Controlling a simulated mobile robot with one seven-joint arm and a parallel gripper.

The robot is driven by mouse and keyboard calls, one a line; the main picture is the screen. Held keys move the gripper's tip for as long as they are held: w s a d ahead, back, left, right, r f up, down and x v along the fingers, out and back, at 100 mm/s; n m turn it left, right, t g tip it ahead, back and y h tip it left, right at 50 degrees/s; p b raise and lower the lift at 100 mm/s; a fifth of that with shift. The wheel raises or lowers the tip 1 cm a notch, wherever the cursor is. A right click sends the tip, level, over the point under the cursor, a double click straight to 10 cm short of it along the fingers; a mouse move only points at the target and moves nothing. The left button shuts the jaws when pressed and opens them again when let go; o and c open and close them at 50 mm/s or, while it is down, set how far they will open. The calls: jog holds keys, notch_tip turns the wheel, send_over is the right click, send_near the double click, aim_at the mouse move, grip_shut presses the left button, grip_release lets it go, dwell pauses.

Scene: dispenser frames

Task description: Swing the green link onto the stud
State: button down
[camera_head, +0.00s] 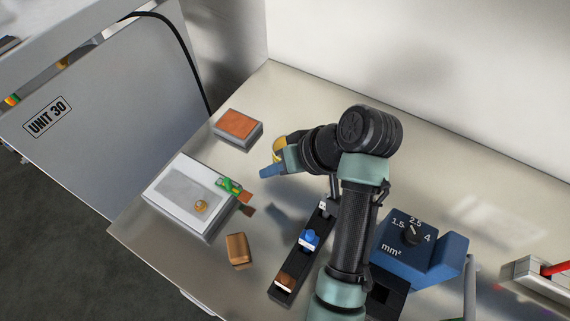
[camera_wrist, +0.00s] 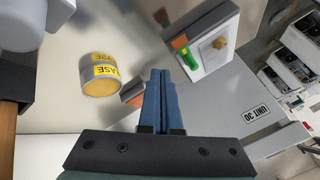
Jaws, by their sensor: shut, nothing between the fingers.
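The green link (camera_head: 229,185) lies at the right edge of a white block (camera_head: 160,190) with a grey panel. It also shows in the wrist view (camera_wrist: 180,45). The brass stud (camera_head: 201,206) stands on the panel's lower part, apart from the link and with nothing over it; it also shows in the wrist view (camera_wrist: 219,43). My gripper (camera_head: 265,173) has blue fingers, pressed together and empty, also seen in the wrist view (camera_wrist: 160,74). It is to the right of the link in the head view, not touching it.
An orange-topped block (camera_head: 238,125) stands behind the white block. A yellow-labelled roll (camera_wrist: 101,74) is beside my fingers. A brown block (camera_head: 237,249), a black rail (camera_head: 296,265) and a blue dial box (camera_head: 440,251) stand nearer. A grey cabinet (camera_head: 120,110) is at left.

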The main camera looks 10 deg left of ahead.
aim_at(227, 183)
jog(key=a, duration=0.1)
jog(key=a+f, duration=0.1)
jog(key=a, duration=0.1)
jog(key=s+a+f, duration=0.1)
jog(key=shift+a+p, duration=0.2)
jog(key=shift+p, duration=0.15)
jog(key=shift+s+a, duration=0.15)
jog(key=shift+a, duration=0.25)
jog(key=shift+p, duration=0.3)
